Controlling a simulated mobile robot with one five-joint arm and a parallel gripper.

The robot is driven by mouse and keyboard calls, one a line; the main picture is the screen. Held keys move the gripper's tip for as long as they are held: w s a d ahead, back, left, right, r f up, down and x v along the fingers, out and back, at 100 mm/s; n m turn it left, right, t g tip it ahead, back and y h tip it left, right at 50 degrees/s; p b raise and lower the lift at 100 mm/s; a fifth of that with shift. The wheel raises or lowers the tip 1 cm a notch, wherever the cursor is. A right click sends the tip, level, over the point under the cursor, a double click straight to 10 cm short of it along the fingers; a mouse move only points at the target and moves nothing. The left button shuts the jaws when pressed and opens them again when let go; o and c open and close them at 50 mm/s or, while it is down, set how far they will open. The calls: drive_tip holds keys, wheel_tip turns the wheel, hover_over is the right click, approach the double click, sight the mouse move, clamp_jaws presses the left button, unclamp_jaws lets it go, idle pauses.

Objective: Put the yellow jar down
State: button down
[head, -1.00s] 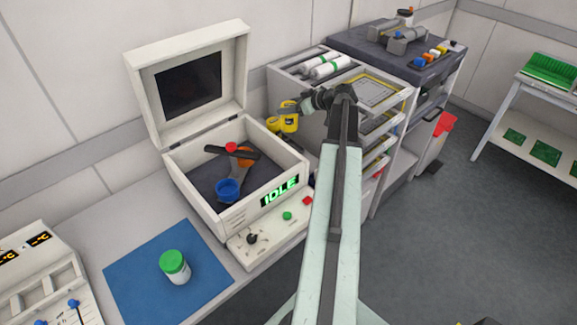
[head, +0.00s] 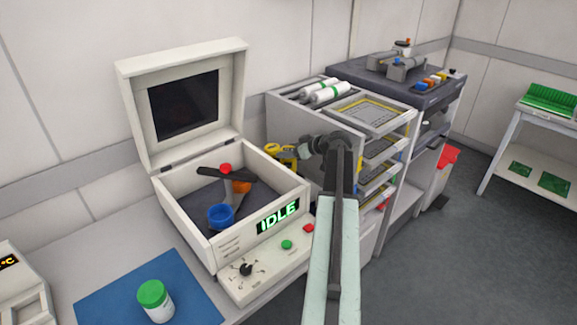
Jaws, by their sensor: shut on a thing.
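The yellow jar (head: 287,154) shows small, just behind the right rim of the open white box and in front of the grey side of the trolley. My gripper (head: 297,151) is shut on it, reaching in from the right at the end of my arm. The wrist and fingers cover part of the jar. I cannot tell whether the jar's base touches a surface, as the box rim is in front of it. A second bit of yellow (head: 271,149) shows at its left; I cannot tell if it is a separate thing.
The open box (head: 178,179) with the IDLE display holds a blue ring (head: 221,216) and a dark bar (head: 227,175). A white jar with a green lid (head: 155,299) stands on a blue mat (head: 102,299).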

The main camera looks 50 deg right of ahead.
drive_tip(key=shift+f+b, duration=1.95)
drive_tip(key=shift+c, duration=2.1)
unclamp_jaws()
drive_tip(key=shift+r, duration=0.1)
drive_tip(key=shift+r, duration=0.15)
drive_tip(key=p+v, duration=0.6)
drive_tip(key=v, duration=0.6)
